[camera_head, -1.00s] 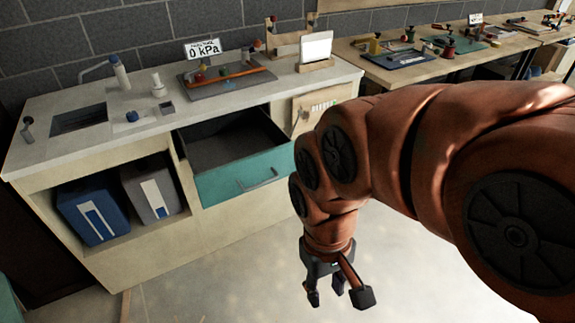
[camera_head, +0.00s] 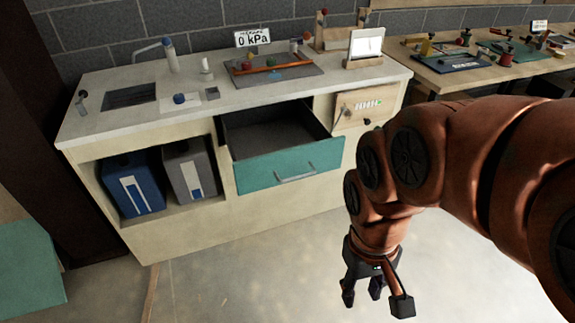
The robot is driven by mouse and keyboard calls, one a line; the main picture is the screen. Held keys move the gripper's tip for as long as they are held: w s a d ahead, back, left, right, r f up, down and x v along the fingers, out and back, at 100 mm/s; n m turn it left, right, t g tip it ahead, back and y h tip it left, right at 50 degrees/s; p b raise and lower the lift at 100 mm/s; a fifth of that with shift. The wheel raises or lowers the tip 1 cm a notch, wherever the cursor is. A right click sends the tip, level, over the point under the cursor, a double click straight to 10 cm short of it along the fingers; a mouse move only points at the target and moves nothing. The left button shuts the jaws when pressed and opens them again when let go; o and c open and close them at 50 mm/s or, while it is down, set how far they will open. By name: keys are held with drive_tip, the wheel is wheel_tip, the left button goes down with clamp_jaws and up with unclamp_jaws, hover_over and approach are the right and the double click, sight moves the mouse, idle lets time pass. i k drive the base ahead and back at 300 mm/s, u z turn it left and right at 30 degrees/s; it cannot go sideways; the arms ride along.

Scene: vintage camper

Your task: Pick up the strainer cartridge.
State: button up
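I cannot tell for sure which item is the strainer cartridge. Small candidates stand on the counter (camera_head: 235,105): a white cylinder with a pale blue upper end (camera_head: 171,56) by the faucet, a small white upright fitting (camera_head: 206,70), and a low blue-capped piece (camera_head: 180,99) near the sink. My gripper (camera_head: 376,298) hangs low in front of the cabinet, fingers spread and pointing down, with nothing between them. It is well below and to the right of the counter items.
A teal-fronted drawer (camera_head: 290,167) stands open and looks empty. Blue (camera_head: 132,185) and grey (camera_head: 190,172) containers sit in the cubby below. A grey tray (camera_head: 272,68) with an orange pipe and a 0 kPa sign (camera_head: 252,38) are on the counter. The floor in front is clear.

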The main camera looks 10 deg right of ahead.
sight(205, 69)
drive_tip(key=u, duration=0.2)
drive_tip(key=i, duration=0.3)
drive_tip(key=u, duration=1)
drive_tip(key=i, duration=0.75)
drive_tip(key=u, duration=0.4)
drive_tip(key=i, duration=0.85)
drive_tip(key=z, duration=0.3)
